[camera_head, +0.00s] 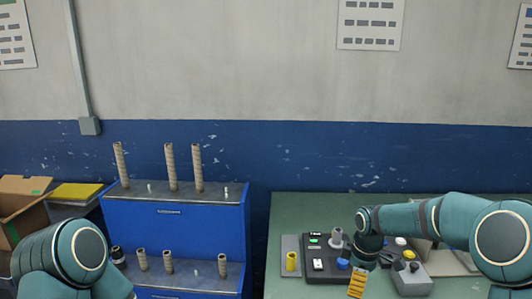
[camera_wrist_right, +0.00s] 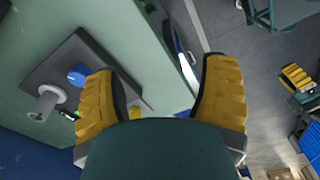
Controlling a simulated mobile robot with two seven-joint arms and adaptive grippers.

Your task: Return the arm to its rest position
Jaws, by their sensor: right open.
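My right arm comes in from the right in the head view and reaches over the green table (camera_head: 300,212). My right gripper (camera_head: 357,285) points down at the table's front side, beside the dark control panel (camera_head: 318,275). In the right wrist view the gripper's yellow fingers (camera_wrist_right: 160,95) are wide apart with nothing between them. My left arm shows at the lower left of the head view, its gripper out of frame. A yellow ribbed finger at the right of the wrist view looks like my left gripper (camera_wrist_right: 296,78); its opening is unclear.
The panel carries a blue button (camera_head: 342,263) and a grey spindle (camera_head: 336,239). A yellow cylinder (camera_head: 291,262) stands left of it, a grey control box (camera_head: 411,279) right. A blue stepped rack (camera_head: 180,220) holds several upright rolls. An open cardboard box (camera_head: 22,203) is far left.

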